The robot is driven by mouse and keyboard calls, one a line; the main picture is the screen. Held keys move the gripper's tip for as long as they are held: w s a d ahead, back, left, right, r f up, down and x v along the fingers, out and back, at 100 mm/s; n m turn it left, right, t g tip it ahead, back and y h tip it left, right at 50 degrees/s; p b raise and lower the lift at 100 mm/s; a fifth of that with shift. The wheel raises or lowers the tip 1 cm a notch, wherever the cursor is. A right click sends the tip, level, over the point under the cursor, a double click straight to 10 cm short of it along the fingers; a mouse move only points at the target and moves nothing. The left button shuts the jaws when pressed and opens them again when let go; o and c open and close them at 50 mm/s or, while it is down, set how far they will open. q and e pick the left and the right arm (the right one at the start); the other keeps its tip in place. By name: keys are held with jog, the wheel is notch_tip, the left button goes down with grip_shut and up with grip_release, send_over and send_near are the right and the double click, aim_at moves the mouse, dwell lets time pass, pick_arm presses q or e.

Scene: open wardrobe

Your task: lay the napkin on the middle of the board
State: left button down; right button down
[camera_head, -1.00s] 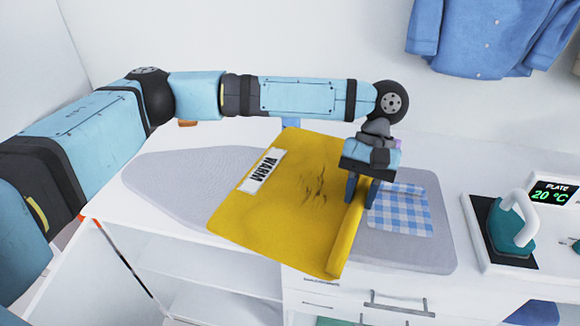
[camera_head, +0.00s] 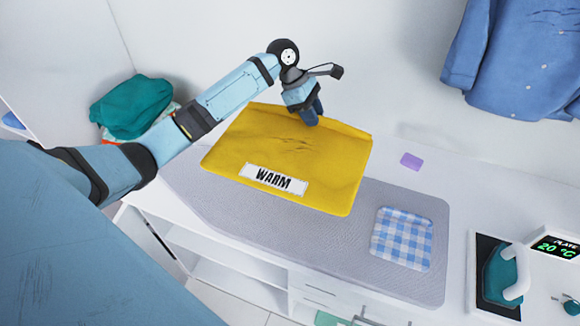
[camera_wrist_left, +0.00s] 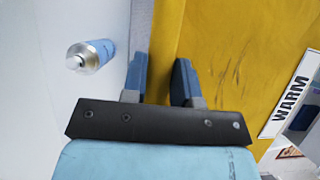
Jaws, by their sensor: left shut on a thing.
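The blue-and-white checked napkin (camera_head: 402,239) lies flat on the right part of the grey ironing board (camera_head: 330,262) in the head view. My left gripper (camera_head: 313,112) is shut on the far edge of a yellow sheet (camera_head: 285,160) labelled WARM, to the left of the napkin and apart from it. The sheet hides the far middle of the board. In the left wrist view the gripper's fingers (camera_wrist_left: 160,82) are at the edge of the yellow sheet (camera_wrist_left: 235,45). My right gripper is in no view.
An iron (camera_head: 503,275) stands on its plate at the right, beside a display reading 20 °C. A purple block (camera_head: 411,161) lies behind the board. Teal cloth (camera_head: 130,106) is piled at the far left. A spray can (camera_wrist_left: 90,56) shows in the wrist view.

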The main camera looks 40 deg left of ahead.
pick_arm(q)
jog(key=f, duration=1.5)
jog(key=shift+a+f, duration=0.2)
jog(key=shift+a, duration=0.1)
jog(key=shift+f, duration=2.3)
jog(key=c, duration=0.9)
grip_release()
jog(key=shift+r, duration=0.15)
jog(key=v, duration=1.1)
jog(key=shift+s+a+r, duration=0.1)
jog(key=shift+a+r, duration=0.1)
jog(key=shift+r, duration=0.1)
